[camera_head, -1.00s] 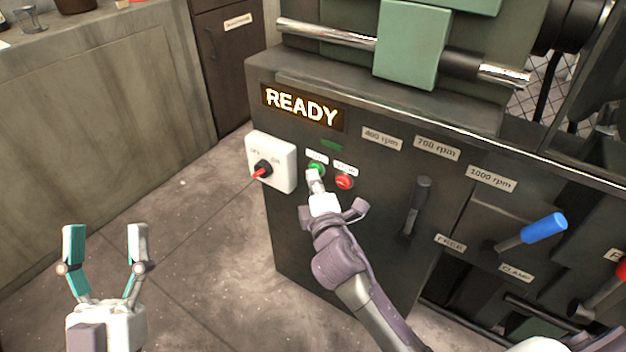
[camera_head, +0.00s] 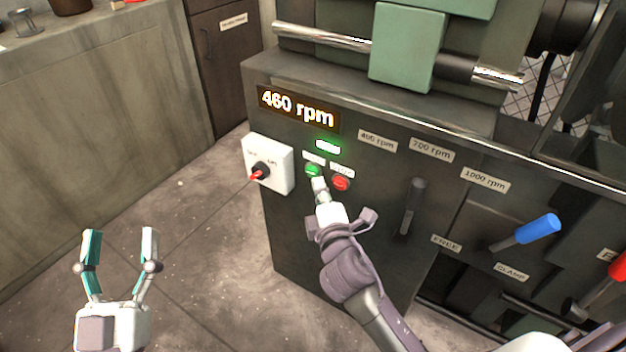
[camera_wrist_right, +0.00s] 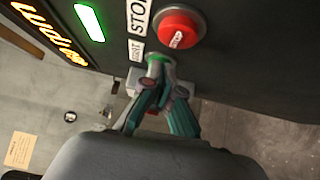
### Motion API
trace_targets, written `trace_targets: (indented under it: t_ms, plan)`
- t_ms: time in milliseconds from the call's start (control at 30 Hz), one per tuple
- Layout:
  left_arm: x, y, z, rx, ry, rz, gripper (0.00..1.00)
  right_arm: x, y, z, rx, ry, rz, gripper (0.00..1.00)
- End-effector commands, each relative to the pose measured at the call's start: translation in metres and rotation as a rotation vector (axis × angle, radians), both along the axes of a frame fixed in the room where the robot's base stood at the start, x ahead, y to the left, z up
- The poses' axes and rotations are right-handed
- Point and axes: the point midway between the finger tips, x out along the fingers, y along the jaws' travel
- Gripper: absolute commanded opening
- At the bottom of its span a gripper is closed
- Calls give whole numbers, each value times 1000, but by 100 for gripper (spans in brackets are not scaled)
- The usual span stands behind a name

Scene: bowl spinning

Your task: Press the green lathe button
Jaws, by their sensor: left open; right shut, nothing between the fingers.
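The green button (camera_head: 313,170) is on the dark lathe front, below a lit green lamp (camera_head: 328,147). My right gripper (camera_head: 319,184) is shut and empty, its fingertips at the green button's lower edge. In the right wrist view the shut fingertips (camera_wrist_right: 164,84) overlap the green button (camera_wrist_right: 158,58), partly hiding it; I cannot tell whether they touch. The display (camera_head: 298,108) above reads "460 rpm". My left gripper (camera_head: 121,238) is open and empty, over the floor at the lower left.
A red stop button (camera_head: 341,183) sits just right of the green one. A white switch box (camera_head: 269,164) with a red-tipped knob is to the left. A dark lever (camera_head: 413,205) and a blue-handled lever (camera_head: 540,228) are to the right. Floor at left is clear.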

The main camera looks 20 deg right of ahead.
Motion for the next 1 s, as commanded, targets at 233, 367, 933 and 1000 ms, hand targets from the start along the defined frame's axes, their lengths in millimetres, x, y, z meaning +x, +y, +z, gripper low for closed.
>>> trace_targets:
  t_ms: [233, 367, 933, 1000]
  plan:
    - [0, 0, 0, 0, 0, 0, 69, -36, 11, -2, 5, 2, 13, 0]
    - [0, 0, 0, 0, 0, 0, 69, -45, 13, -1, 6, 2, 15, 0]
    - [0, 0, 0, 0, 0, 0, 69, -47, 14, -1, 7, 2, 17, 0]
    - [0, 0, 0, 0, 0, 0, 69, -47, 14, -1, 7, 2, 17, 0]
